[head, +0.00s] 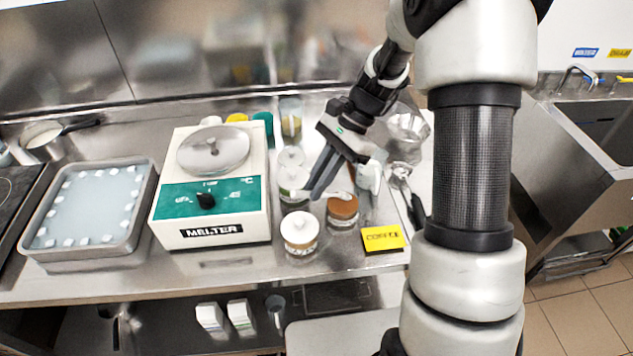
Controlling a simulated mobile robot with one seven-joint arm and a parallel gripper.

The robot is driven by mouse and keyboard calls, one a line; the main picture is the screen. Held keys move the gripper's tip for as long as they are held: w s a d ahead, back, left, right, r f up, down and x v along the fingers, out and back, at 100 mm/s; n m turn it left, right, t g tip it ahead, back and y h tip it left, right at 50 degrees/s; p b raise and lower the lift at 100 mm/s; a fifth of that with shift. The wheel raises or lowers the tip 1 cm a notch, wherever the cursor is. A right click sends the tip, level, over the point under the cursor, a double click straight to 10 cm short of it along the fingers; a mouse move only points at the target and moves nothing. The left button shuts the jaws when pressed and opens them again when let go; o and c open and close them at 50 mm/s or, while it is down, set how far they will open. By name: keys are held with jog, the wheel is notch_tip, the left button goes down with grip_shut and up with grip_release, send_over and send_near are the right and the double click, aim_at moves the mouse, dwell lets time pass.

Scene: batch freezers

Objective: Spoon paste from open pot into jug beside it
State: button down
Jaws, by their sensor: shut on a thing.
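My gripper (319,192) is pitched downward over the bench, its fingers closed on a thin pale utensil (340,195), which looks like the spoon. The utensil's end lies over or close to an open pot (343,212) with a brown top surface, just right of the fingertips. I cannot tell whether the utensil touches the paste. A small whitish vessel (370,178), possibly the jug, stands behind and right of the pot, partly hidden by the gripper. A larger clear glass vessel (406,135) stands further back.
A white-lidded jar (300,232) stands in front left of the pot, and another (292,170) behind it. A yellow card (383,238) lies to the front right. The melter (210,195), a grey tray (95,255) and a dark-handled tool (410,198) flank the area.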

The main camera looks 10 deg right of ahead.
notch_tip(320, 180, down, 2)
jog(key=shift+w+d+f+b, duration=0.1)
jog(key=shift+f+b, duration=0.05)
jog(key=shift+b, duration=0.65)
jog(key=shift+w+d, duration=0.3)
jog(key=shift+d, duration=0.4)
jog(key=shift+s+a+f+t+h, duration=0.2)
jog(key=shift+s+a+t+h, duration=0.1)
jog(key=shift+a+h, duration=0.2)
notch_tip(320, 180, up, 2)
jog(key=shift+w+p, duration=0.1)
jog(key=shift+p, duration=0.8)
jog(key=shift+a+r+p, duration=0.1)
jog(key=shift+r+p, duration=0.65)
jog(key=shift+r, duration=0.15)
jog(key=shift+s+a+r+t+h+p, duration=0.1)
jog(key=shift+s+a+t+h+p, duration=0.2)
jog(key=shift+a+h, duration=0.2)
jog(key=shift+s+a+r+t+h+p, duration=0.1)
jog(key=shift+s+a+t+h+p, duration=0.15)
jog(key=shift+a+h+p, duration=0.25)
jog(key=shift+s+a+t+h+p, duration=0.15)
jog(key=shift+a+t+h+p, duration=0.2)
jog(key=shift+h, duration=0.45)
jog(key=shift+f, duration=0.1)
jog(key=shift+d, duration=0.1)
